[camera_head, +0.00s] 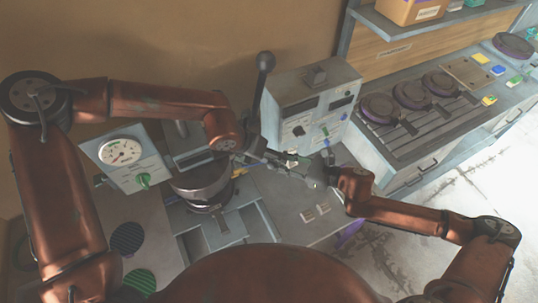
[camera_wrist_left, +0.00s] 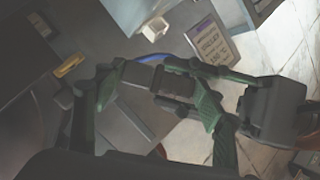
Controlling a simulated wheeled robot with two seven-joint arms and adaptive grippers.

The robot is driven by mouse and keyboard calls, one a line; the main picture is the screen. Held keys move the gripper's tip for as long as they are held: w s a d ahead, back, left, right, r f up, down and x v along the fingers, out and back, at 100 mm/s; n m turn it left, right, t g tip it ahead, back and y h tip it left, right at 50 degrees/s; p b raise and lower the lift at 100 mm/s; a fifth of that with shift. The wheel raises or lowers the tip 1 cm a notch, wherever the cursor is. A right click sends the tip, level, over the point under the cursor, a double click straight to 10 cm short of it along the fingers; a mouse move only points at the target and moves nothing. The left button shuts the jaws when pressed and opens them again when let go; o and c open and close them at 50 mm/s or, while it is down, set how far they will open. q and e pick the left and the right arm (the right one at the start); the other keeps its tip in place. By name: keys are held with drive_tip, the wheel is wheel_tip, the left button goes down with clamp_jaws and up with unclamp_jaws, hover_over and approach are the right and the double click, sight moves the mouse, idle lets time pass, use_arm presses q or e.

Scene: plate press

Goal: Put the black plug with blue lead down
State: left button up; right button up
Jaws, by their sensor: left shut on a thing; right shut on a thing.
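The black plug (camera_wrist_left: 142,76) shows in the left wrist view between the green-padded fingers of my left gripper (camera_wrist_left: 155,90), which is shut on it. My right gripper (camera_wrist_left: 180,84) comes in from the right of that view, and its fingers close around the plug's other end. A short stretch of blue lead (camera_wrist_left: 143,47) shows behind the plug. In the head view, my left gripper (camera_head: 272,158) and right gripper (camera_head: 312,178) meet in front of the grey control box. The plug is too small and covered there to make out clearly.
The control box (camera_head: 312,105) with a black-knobbed lever beside it stands close behind the grippers. A gauge panel (camera_head: 125,156) and round press stand at left. A bench with dark round plates (camera_head: 412,95) is at right. The grey worktop (camera_head: 280,200) below has some bare room.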

use_arm(q)
drive_tip(key=shift+s+d, duration=0.1)
drive_tip(key=shift+d, duration=0.05)
drive_tip(key=c, duration=0.5)
use_arm(e)
drive_tip(key=o, duration=1.2)
drive_tip(key=shift+o, duration=0.2)
